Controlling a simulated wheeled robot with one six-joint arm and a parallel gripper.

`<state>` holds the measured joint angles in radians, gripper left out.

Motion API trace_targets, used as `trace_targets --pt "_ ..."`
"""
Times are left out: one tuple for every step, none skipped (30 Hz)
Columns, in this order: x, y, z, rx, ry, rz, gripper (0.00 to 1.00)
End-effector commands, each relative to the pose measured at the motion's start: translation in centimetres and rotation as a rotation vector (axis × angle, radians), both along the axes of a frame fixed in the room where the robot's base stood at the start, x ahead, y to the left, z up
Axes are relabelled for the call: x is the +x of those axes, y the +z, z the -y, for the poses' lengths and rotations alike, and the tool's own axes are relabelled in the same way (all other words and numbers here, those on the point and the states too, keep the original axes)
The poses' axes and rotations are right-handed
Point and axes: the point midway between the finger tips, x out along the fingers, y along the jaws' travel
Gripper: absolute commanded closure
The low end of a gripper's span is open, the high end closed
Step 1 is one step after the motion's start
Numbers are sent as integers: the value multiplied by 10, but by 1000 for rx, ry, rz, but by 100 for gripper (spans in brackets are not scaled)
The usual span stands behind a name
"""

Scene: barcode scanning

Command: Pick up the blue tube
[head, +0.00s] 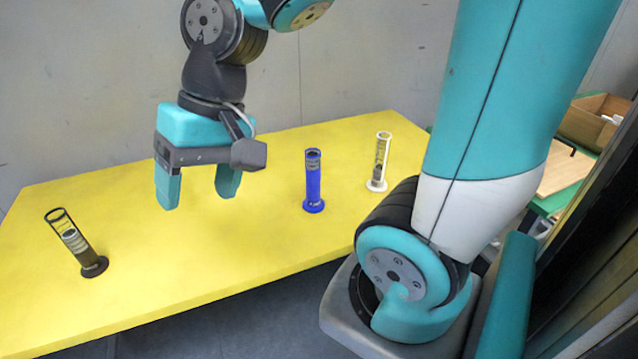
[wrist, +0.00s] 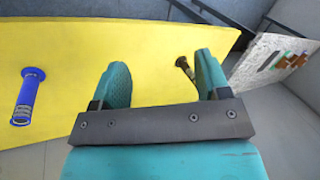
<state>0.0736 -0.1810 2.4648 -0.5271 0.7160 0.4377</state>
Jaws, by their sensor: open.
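The blue tube (head: 313,182) stands upright on its round base on the yellow table, right of my gripper in the head view. In the wrist view the blue tube (wrist: 27,96) is at the left, outside the fingers. My gripper (head: 197,192) is open and empty, pointing down above the table. The gripper is apart from the tube.
A black-based clear tube (head: 75,243) stands at the table's left; a dark tube (wrist: 184,66) shows behind the right finger in the wrist view. A white-based tube (head: 380,162) stands right of the blue one. The yellow table (head: 200,255) is otherwise clear. A cardboard box (head: 592,122) is at far right.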

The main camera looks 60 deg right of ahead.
Motion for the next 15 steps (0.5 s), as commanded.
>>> trace_targets --pt "21 0 31 26 -234 -58 31" --pt "31 0 49 45 -374 -93 31" --pt "42 -1 74 75 -560 -139 31" --pt "49 -2 93 100 -698 -173 31" --pt "54 -3 114 126 -837 -207 31" --pt "59 -4 142 165 -1018 -251 31" --pt "61 -6 164 198 -1151 -283 31" --pt "62 -7 185 231 -1281 -316 31" --pt "60 -9 213 277 -1446 -357 31" --pt "58 -11 232 313 -1563 -386 31" --pt "54 -13 250 349 -1671 -413 31" --pt "47 -15 273 396 -1806 -448 31" --pt "42 -17 289 431 -1897 -472 31" --pt "37 -18 302 463 -1979 -494 31" --pt "30 -20 318 504 -2074 -520 31"
